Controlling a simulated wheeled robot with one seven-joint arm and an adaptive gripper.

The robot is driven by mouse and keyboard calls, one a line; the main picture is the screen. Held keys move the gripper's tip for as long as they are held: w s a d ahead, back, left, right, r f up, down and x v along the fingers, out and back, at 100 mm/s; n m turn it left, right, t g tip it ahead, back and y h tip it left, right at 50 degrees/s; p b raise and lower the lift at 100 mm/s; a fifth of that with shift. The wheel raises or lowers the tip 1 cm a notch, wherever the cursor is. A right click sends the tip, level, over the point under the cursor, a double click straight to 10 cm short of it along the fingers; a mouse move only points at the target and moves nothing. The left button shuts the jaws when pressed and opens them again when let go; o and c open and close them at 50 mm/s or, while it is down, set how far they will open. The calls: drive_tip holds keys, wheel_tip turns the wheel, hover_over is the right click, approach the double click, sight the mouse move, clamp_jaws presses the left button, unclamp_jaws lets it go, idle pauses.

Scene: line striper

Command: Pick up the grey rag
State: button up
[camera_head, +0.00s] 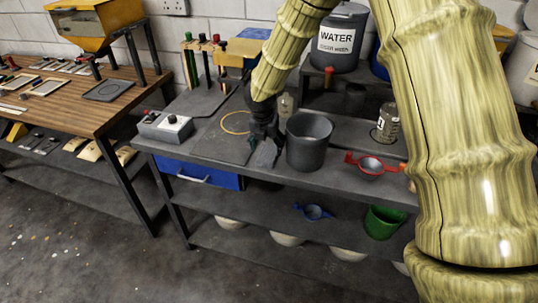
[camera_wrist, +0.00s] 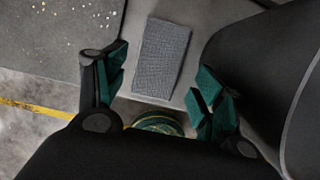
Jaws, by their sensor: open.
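The grey rag (camera_wrist: 161,58) lies flat on the grey bench top, a small textured rectangle in the upper middle of the wrist view. In the head view the rag (camera_head: 266,154) shows just in front of my gripper, left of the dark grey bucket. My gripper (camera_head: 261,143) points down over the bench at the end of my arm. In the wrist view my gripper (camera_wrist: 155,88) is open, with its green-padded fingers to the left and right of the rag's near end.
The dark grey bucket (camera_head: 309,141) stands close to the right of my gripper and fills the right of the wrist view (camera_wrist: 262,70). A red strainer (camera_head: 371,168) lies farther right. A grey control box (camera_head: 165,126) sits left. A water container (camera_head: 340,40) stands behind.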

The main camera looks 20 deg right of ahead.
sight(269, 153)
drive_tip(key=shift+p+x, duration=0.7)
drive_tip(key=shift+x, duration=1.6)
drive_tip(key=shift+d, duration=0.1)
drive_tip(key=shift+c, duration=0.2)
drive_tip(key=c, duration=0.7)
drive_tip(key=shift+r, duration=0.1)
drive_tip(key=shift+c, duration=0.2)
wheel_tip(269, 153, up, 18)
drive_tip(key=b, duration=0.3)
drive_tip(key=shift+b, duration=0.35)
